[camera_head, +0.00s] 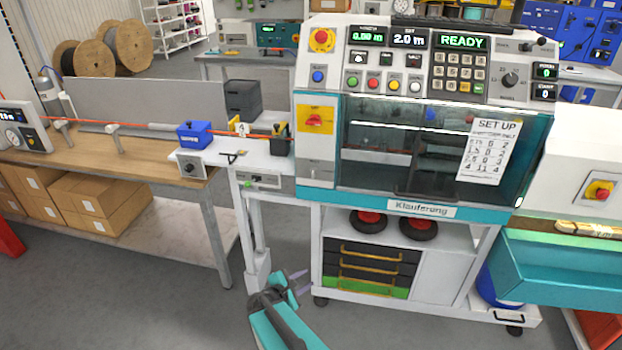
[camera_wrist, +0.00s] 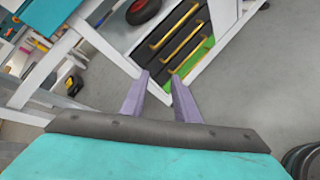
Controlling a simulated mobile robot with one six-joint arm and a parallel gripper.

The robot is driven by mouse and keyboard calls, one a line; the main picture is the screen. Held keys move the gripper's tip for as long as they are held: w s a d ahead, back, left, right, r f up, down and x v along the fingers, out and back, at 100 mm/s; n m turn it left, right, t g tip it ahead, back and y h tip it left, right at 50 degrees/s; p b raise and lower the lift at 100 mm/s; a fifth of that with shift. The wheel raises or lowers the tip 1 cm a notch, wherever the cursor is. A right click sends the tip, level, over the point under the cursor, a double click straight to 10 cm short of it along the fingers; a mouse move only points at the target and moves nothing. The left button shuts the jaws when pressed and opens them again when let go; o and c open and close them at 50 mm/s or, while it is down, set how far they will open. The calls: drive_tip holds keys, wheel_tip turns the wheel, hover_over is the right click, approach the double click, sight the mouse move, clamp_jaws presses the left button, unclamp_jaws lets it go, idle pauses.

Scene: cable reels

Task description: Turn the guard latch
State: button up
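The machine (camera_head: 315,180) stands in the middle of the head view, with a dark see-through guard (camera_head: 375,150) across its front. A red turn handle (camera_head: 315,121) on a yellow plate sits left of the guard; its bar looks roughly level. It may be the guard latch, but no label is readable. My gripper (camera_head: 303,283) is low in front of the machine's left legs, well below the handle and apart from it. In the wrist view my gripper (camera_wrist: 160,82) has two purple fingers spread with nothing between them. The handle does not show there.
A dark drawer unit (camera_head: 370,266) and red-hubbed wheels (camera_head: 418,228) sit on the shelf under the machine. A wooden bench (camera_head: 100,155) with boxes below stands left. An open teal bin (camera_head: 560,265) juts out right. The grey floor (camera_head: 180,300) in front is clear.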

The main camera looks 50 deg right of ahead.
drive_tip(key=w+d+r+n+t+h+p, duration=0.1)
drive_tip(key=w+d+r+n+t+p, duration=0.1)
drive_tip(key=r, duration=0.6)
drive_tip(key=w+d+r+n+t+h+p, duration=0.1)
drive_tip(key=w+d+r+n+t+p, duration=0.2)
drive_tip(key=r+n, duration=0.3)
drive_tip(key=w+d+r+n+t+h+p, duration=0.1)
drive_tip(key=w+d+r+n+t+p, duration=0.1)
drive_tip(key=r, duration=1)
drive_tip(key=w+d+n+p, duration=0.1)
drive_tip(key=d+n, duration=0.1)
drive_tip(key=shift+w+n, duration=0.3)
drive_tip(key=shift+w, duration=0.1)
drive_tip(key=shift+w+d+f+b, duration=0.1)
drive_tip(key=shift+d+f+b, duration=0.1)
drive_tip(key=shift+d+b, duration=0.15)
drive_tip(key=b+x, duration=0.2)
drive_tip(key=b, duration=0.2)
drive_tip(key=shift+w+d, duration=0.25)
drive_tip(key=shift+d, duration=0.05)
drive_tip(key=b+x, duration=0.2)
drive_tip(key=b, duration=0.6)
drive_tip(key=shift+d, duration=0.1)
